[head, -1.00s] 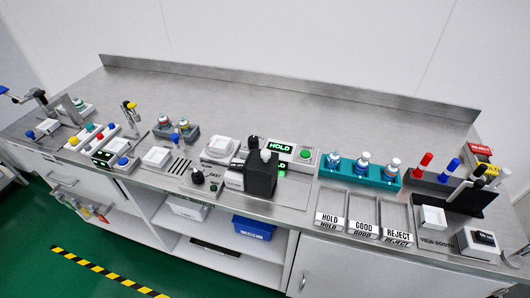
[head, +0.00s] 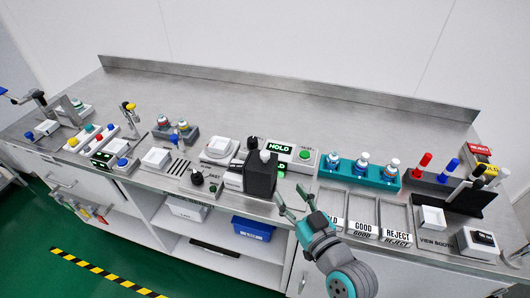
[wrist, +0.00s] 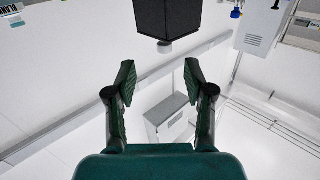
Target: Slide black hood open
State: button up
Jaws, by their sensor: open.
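The black hood (head: 261,179) is a dark upright box with a pale knob (head: 265,156) on top. It stands near the front edge of the steel bench, in front of the lit HOLD display. In the wrist view, the hood (wrist: 168,17) is at the top centre, with a pale knob (wrist: 165,46) at its lower end. My gripper (head: 291,198) is at the front of the bench, right of and nearer than the hood. In the wrist view, my gripper (wrist: 160,75) has its fingers spread, with nothing between them. The hood lies beyond the fingertips and is not touched.
The HOLD display (head: 280,147) and a green button (head: 304,155) sit behind the hood. A white device (head: 219,150) stands to its left. A teal rack (head: 360,172) of vials and labelled trays (head: 363,230) are at the right. The bench's back strip is clear.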

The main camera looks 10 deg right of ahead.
aim_at(267, 156)
jog(key=shift+n+y, duration=0.4)
jog(key=shift+y, duration=0.1)
jog(key=r+x, duration=0.1)
jog(key=x, duration=0.3)
jog(key=r+x, duration=0.1)
jog(key=x, duration=0.4)
jog(key=r+x, duration=0.1)
jog(key=x, duration=0.3)
jog(key=shift+w+r, duration=0.1)
jog(key=shift+w, duration=0.15)
grip_shut()
